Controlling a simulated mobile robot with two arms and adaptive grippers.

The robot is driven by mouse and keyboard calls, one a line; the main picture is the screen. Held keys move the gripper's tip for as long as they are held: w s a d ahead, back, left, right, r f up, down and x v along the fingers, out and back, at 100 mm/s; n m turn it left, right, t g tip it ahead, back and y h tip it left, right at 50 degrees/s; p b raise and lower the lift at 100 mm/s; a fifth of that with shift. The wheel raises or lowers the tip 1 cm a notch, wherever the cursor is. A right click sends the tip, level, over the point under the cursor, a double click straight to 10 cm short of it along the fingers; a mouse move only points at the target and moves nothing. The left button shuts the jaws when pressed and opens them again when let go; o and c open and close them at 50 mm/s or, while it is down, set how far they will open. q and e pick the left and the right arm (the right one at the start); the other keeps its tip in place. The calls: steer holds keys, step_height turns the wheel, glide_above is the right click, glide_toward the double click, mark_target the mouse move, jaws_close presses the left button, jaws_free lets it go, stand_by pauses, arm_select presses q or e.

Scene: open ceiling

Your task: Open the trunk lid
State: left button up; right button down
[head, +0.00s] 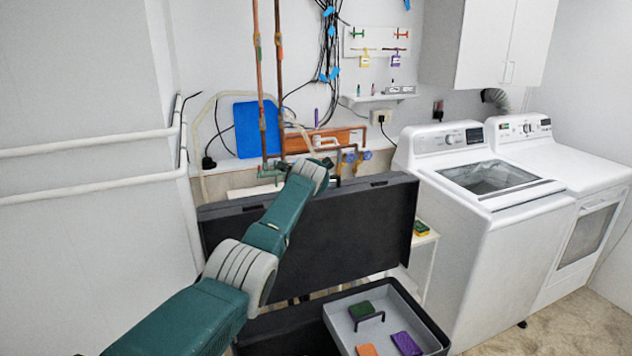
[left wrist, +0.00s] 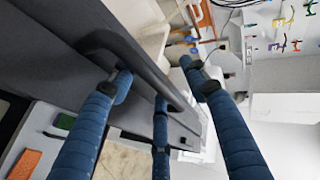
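The black trunk lid (head: 340,235) stands raised, close to upright, at the back of the dark trunk (head: 425,325), with its broad face toward me in the head view. In the left wrist view the lid (left wrist: 40,55) slants across the left side. My left arm reaches over the lid's upper edge in the head view, where its gripper is mostly hidden. In the left wrist view my left gripper (left wrist: 155,78) has its blue fingers spread apart near the lid's rim. Contact with the rim is unclear. My right gripper is out of view.
A grey tray (head: 340,334) in the trunk holds green (head: 361,310), orange (head: 367,350) and purple (head: 406,343) pieces. White washer (head: 470,245) and dryer (head: 590,230) stand at the right. Copper pipes (head: 279,80) run up behind the lid. White wall pipes (head: 90,142) are at the left.

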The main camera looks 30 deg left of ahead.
arm_select(q)
steer(key=shift+a+r, duration=0.2)
steer(key=shift+r, duration=0.25)
steer(key=shift+a+r, duration=0.2)
steer(key=shift+r, duration=0.25)
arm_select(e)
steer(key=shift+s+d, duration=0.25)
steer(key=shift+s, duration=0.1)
arm_select(q)
steer(key=shift+s+d, duration=0.1)
steer(key=shift+s+d+r, duration=0.1)
steer(key=shift+s+d, duration=0.05)
steer(key=shift+s, duration=0.35)
steer(key=d+f+v, duration=0.1)
steer(key=v, duration=0.9)
steer(key=shift+s, duration=0.25)
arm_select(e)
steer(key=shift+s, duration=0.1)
